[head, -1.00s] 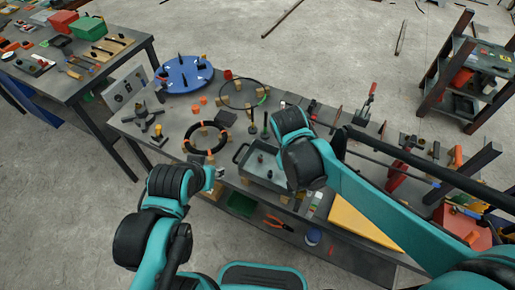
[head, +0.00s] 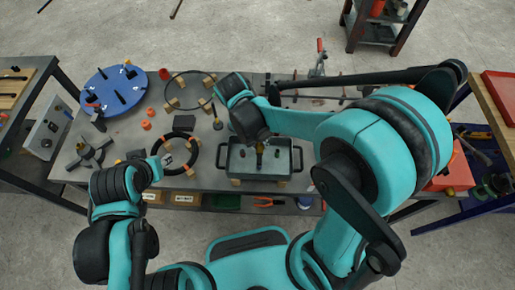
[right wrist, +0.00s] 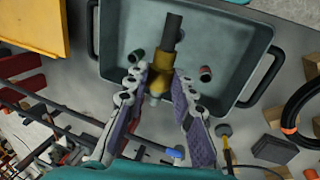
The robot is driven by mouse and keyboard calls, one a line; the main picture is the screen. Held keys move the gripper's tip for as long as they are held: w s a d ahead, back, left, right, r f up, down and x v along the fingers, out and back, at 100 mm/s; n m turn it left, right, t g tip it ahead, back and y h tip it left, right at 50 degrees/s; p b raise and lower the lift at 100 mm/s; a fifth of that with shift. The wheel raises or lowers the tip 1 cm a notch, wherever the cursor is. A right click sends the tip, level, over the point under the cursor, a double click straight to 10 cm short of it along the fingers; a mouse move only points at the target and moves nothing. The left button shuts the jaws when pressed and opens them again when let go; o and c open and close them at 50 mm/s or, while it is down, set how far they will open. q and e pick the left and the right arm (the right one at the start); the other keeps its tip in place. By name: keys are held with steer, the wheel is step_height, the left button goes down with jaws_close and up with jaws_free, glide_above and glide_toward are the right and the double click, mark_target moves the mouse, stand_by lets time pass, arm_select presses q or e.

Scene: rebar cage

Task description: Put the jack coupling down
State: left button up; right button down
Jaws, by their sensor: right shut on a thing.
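The jack coupling (right wrist: 160,66) is a brass-coloured piece with a dark cylindrical end in the right wrist view. My right gripper (right wrist: 158,84) is shut on its brass part, a finger on each side. In the head view the coupling (head: 260,147) shows below my right wrist, over the grey tray (head: 240,161). I cannot tell whether it touches the tray floor. The tray also shows in the right wrist view (right wrist: 226,42). My left gripper (head: 166,160) is beside the black ring, left of the tray; its jaws are too small to read.
Two small tubes (right wrist: 206,74) (right wrist: 136,56) lie in the tray beside the coupling. A black ring with orange bands (head: 194,150) is left of the tray. A blue round board (head: 113,90) stands at the back left. Orange-handled pliers (head: 268,202) lie in front, below the tabletop.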

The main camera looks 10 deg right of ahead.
mark_target(258, 148)
steer(key=shift+f+b, duration=0.55)
steer(key=shift+f, duration=1.2)
steer(key=shift+f+b, duration=0.4)
steer(key=c, duration=1.3)
jaws_free()
steer(key=shift+r, duration=0.1)
steer(key=shift+r+p, duration=0.2)
steer(key=shift+p, duration=0.1)
steer(key=p+v, duration=0.4)
steer(key=v, duration=0.8)
steer(key=shift+r, duration=0.15)
